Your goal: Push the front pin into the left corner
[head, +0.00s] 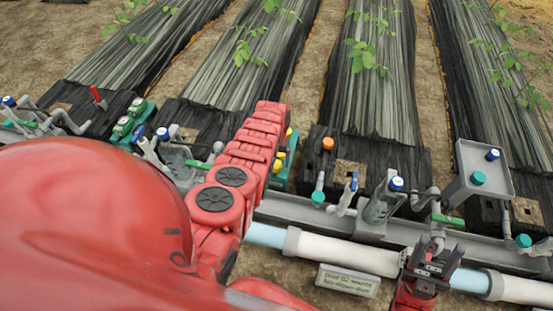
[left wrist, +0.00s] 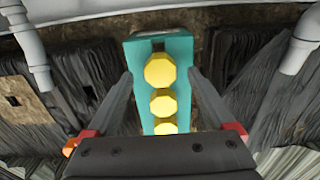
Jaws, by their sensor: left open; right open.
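A teal block (head: 281,178) with yellow pins (head: 282,155) stands near the middle of the head view, partly hidden behind my red left arm. In the left wrist view the teal block (left wrist: 186,47) carries three yellow pins in a row: a top one (left wrist: 160,70), a middle one (left wrist: 163,103) and a lower one (left wrist: 165,128). A dark slot shows above the top pin. My left gripper (left wrist: 158,76) is open, one finger on either side of the block; contact cannot be told. My right gripper (head: 432,262) is open and empty over the pipe.
A pale pipe (head: 345,255) and a grey rail (head: 315,212) run across the front. A sign (head: 347,281) stands before the pipe. Valves, an orange knob (head: 328,143) and a grey tray (head: 485,170) stand right of the block. A teal block with green caps (head: 128,119) is left.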

